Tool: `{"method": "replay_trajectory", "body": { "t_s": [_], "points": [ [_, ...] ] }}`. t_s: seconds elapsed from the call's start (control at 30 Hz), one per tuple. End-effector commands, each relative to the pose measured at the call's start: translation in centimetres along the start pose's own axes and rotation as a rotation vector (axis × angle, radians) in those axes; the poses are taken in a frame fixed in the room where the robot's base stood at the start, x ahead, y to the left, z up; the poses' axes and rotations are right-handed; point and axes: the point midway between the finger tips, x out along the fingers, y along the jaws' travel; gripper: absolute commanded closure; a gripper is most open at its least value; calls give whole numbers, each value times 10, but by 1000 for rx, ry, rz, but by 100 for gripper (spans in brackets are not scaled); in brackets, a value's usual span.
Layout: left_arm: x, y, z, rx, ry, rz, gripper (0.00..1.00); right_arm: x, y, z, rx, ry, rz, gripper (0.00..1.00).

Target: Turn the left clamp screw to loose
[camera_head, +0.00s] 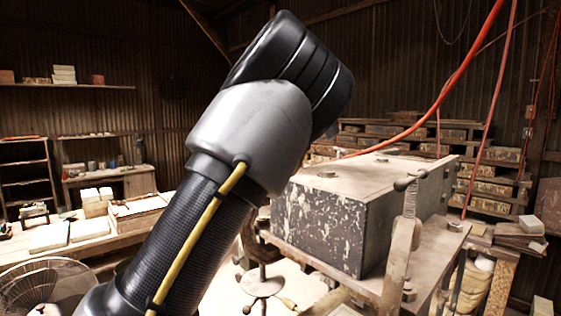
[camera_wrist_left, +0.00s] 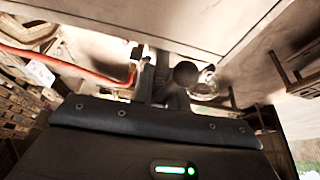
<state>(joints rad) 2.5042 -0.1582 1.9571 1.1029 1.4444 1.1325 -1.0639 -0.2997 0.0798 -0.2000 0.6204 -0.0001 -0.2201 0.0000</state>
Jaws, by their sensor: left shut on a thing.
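In the left wrist view my left gripper (camera_wrist_left: 163,88) is shut on the left clamp screw, by its handle; a round dark knob (camera_wrist_left: 186,73) shows right at the fingers. The grasp is partly hidden by the gripper's own body. The press's grey, paint-worn block (camera_head: 325,222) stands behind the arm on a bench (camera_head: 432,240). My right gripper is in neither view.
Another clamp (camera_head: 400,240) with a handled screw (camera_head: 410,181) stands at the block's near right corner. A red hose (camera_head: 440,100) hangs down to the block top. Racks of tiles (camera_head: 400,140) line the back. A fan (camera_head: 45,290) stands at front left.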

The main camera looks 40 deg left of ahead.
Motion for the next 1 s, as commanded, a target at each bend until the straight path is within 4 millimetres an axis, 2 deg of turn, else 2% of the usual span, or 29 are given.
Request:
{"method": "replay_trajectory", "body": {
  "t_s": [0.4, 0.9, 0.93, 1.0],
  "points": [
    [4, 0, 2, -138, -7, -64, 100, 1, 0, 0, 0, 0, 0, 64],
    [4, 0, 2, -153, -6, -70, 100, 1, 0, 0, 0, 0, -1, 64],
    [4, 0, 1, -153, -6, -70, 80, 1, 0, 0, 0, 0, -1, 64],
    [3, 0, 1, -153, -5, -69, 75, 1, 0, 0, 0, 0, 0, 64]
  ]
}}
